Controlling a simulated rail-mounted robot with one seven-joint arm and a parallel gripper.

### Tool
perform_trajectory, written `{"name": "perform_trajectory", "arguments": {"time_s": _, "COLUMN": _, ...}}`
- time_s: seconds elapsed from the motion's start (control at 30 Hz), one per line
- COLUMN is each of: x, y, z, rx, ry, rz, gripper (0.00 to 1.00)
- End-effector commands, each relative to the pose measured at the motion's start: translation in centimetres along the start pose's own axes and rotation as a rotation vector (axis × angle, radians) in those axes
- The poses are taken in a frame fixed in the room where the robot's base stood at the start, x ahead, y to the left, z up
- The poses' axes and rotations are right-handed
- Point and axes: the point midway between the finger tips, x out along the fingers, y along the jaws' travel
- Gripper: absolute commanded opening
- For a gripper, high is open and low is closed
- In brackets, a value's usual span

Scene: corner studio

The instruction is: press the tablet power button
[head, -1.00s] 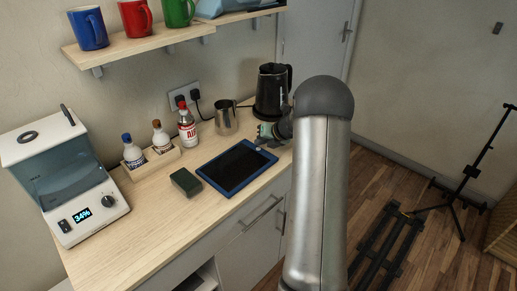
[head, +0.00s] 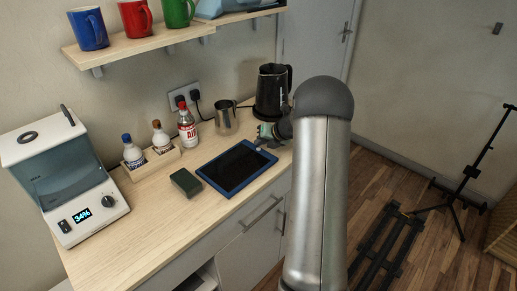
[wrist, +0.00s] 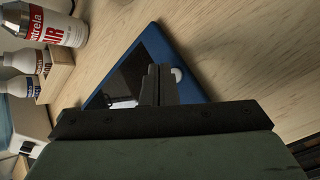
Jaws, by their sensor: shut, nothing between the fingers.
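The tablet (head: 237,166) lies flat on the wooden counter, with a dark screen and a blue frame. In the wrist view the tablet (wrist: 185,62) shows a round pale button (wrist: 177,75) on its blue border. My gripper (wrist: 158,85) is shut and empty, with its fingertips right beside the button. I cannot tell whether they touch the tablet. In the head view my gripper (head: 262,143) is small at the tablet's far right corner, partly hidden by my arm.
A dark green block (head: 186,182) lies left of the tablet. A red-capped bottle (head: 187,130), a metal pitcher (head: 226,118) and a black kettle (head: 270,92) stand behind it. A wooden tray (head: 155,166) holds two small bottles. The counter in front of the block is clear.

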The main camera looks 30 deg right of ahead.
Motion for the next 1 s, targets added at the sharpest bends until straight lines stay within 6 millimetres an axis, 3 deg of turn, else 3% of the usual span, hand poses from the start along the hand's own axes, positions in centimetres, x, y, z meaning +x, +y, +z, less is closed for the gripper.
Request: {"name": "perform_trajectory", "arguments": {"time_s": 1.0, "x": 0.63, "y": -0.46, "z": -0.46, "rx": 0.0, "ry": 0.0, "rz": 0.0, "gripper": 0.0}}
